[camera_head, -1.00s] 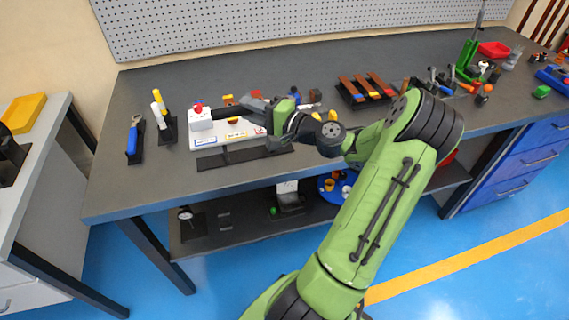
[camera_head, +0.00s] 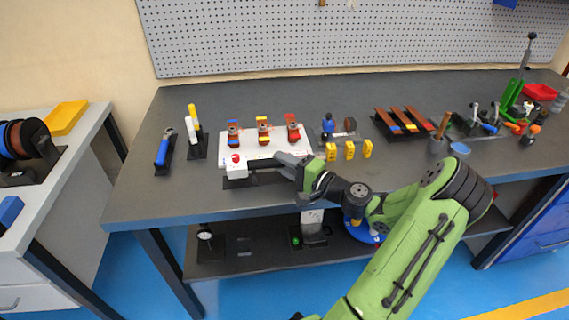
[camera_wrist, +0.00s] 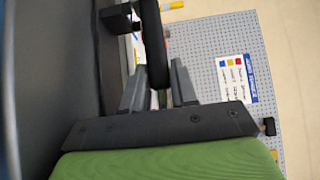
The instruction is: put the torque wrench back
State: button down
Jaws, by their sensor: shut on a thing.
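The torque wrench appears as a dark bar (camera_head: 265,162) running left from my gripper (camera_head: 297,166). A white block with a red knob (camera_head: 236,166) is at its left end and looks joined to it. My gripper is shut on the bar. In the wrist view the dark handle (camera_wrist: 154,45) stands between the two fingers. A black strip-like rest (camera_head: 268,179) lies on the bench below the bar, partly hidden by it. I cannot tell whether the bar touches the rest.
A white board (camera_head: 268,148) with several coloured terminals lies just behind the bar. A blue-handled tool (camera_head: 163,151) and a yellow-and-white tool (camera_head: 195,130) stand to the left. Yellow blocks (camera_head: 349,150) stand to the right. The bench's front left is clear.

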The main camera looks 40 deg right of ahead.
jog(key=shift+f, duration=0.25)
jog(key=c, duration=0.9)
grip_release()
jog(key=shift+r, duration=0.2)
jog(key=shift+r+p, duration=0.5)
jog(key=shift+r, duration=0.15)
jog(key=s, duration=0.4)
jog(key=s+d+p, duration=0.1)
jog(key=s, duration=0.3)
jog(key=s+d+p, duration=0.1)
jog(key=s, duration=0.3)
jog(key=shift+f, duration=0.25)
